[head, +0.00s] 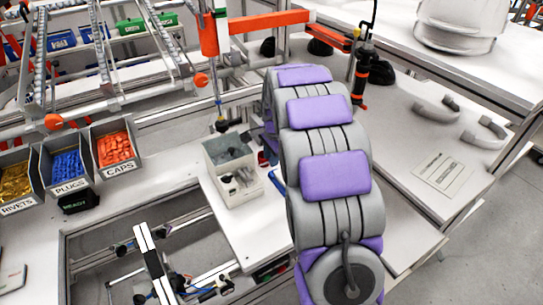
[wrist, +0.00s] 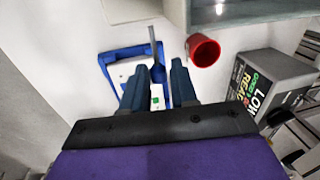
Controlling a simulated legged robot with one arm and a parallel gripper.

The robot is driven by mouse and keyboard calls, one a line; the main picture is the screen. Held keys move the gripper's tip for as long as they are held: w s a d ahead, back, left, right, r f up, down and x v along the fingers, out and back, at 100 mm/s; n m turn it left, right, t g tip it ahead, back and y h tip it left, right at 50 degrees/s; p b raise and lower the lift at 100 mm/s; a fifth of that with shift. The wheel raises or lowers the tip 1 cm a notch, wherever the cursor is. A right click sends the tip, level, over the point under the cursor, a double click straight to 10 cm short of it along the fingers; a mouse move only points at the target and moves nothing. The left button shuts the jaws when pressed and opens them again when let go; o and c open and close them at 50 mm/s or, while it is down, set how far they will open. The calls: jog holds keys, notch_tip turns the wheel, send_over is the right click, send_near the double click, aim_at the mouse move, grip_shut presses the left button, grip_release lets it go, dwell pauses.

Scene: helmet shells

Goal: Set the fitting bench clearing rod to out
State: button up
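In the wrist view, my gripper (wrist: 160,66) has its two dark fingers apart, with a gap between them. A thin grey upright rod (wrist: 153,42) shows just beyond the fingertips, at the right side of a blue frame (wrist: 106,64) with a pale plate; it may be the clearing rod. The rod's lower part lies near the gap, and I cannot tell whether a finger touches it. A red cup (wrist: 203,50) stands just right of the fingers. In the head view my arm hides the gripper and the rod; a bit of blue (head: 277,181) shows beside the arm.
A grey box with lit lettering (wrist: 268,82) stands right of the gripper. In the head view, a grey bin (head: 212,148) with dark parts sits left of my arm. Labelled bins of rivets, plugs and caps (head: 114,149) stand farther left. An orange beam (head: 270,22) crosses behind.

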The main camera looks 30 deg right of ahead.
jog(key=o, duration=0.3)
notch_tip(320, 180, up, 17)
jog(key=s+p, duration=0.2)
jog(key=p, duration=0.1)
jog(key=shift+s+d, duration=0.15)
jog(key=shift+s, duration=0.2)
dwell(0.4)
jog(key=s+a+n+g, duration=0.2)
jog(key=s+a+n, duration=0.6)
jog(key=s+a, duration=0.7)
jog(key=s+a+f+n, duration=0.1)
jog(key=s+f+n, duration=0.2)
jog(key=s, duration=0.8)
jog(key=s+a+f+n+g, duration=0.1)
jog(key=s+f+n, duration=0.3)
jog(key=s, duration=0.7)
jog(key=shift+a+n+g, duration=0.3)
jog(key=shift+a+n, duration=0.3)
jog(key=shift+n, duration=0.4)
